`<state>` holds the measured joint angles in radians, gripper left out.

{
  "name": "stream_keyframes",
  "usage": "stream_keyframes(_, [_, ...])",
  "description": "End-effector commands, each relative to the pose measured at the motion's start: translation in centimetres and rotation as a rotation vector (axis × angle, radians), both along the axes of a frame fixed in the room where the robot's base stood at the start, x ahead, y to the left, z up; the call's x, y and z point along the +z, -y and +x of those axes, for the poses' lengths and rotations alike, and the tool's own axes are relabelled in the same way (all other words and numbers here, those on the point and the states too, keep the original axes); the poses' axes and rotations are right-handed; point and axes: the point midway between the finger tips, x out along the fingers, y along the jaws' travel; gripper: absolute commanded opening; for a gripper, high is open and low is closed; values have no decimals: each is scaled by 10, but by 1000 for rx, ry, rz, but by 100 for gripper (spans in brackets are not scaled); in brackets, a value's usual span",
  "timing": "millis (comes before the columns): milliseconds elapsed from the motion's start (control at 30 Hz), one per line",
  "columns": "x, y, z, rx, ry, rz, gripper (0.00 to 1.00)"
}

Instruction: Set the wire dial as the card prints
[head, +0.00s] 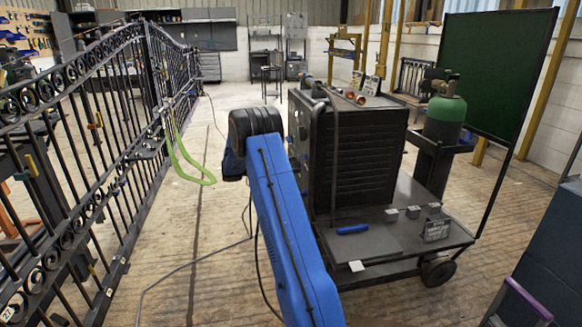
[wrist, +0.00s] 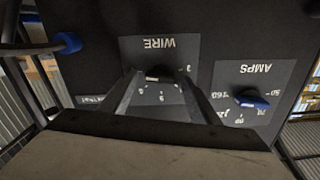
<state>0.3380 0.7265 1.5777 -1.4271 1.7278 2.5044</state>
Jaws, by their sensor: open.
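In the wrist view, the dark panel marked WIRE (wrist: 184,50) appears upside down. Its dial (wrist: 152,79) shows as a small pale-edged piece with several numbers around it; the setting is too small to read. My gripper (wrist: 159,84) is open, with one dark finger on each side of the dial. I cannot tell whether the fingers touch it. In the head view, the black welding machine (head: 362,155) stands on a cart, and its dial face and my gripper are hidden. A small dark printed plate (head: 437,229) stands on the cart; its print is unreadable.
To the right of the WIRE panel is an AMPS panel with a blue knob (wrist: 250,101). A green gas cylinder (head: 446,112) stands behind the machine. A black scroll gate (head: 120,130) runs along the left, with a green loop (head: 190,165) on it. Open floor lies between.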

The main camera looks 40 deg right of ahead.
Motion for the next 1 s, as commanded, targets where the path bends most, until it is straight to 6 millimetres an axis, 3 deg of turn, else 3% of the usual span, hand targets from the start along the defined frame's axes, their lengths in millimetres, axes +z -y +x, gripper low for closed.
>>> stream_keyframes(167, [0,-16,10,2,0,0,56])
stream_keyframes(800, [-1,-122,75,3,-1,1,56])
stream_keyframes(1000, [-1,-142,87,2,0,1,56])
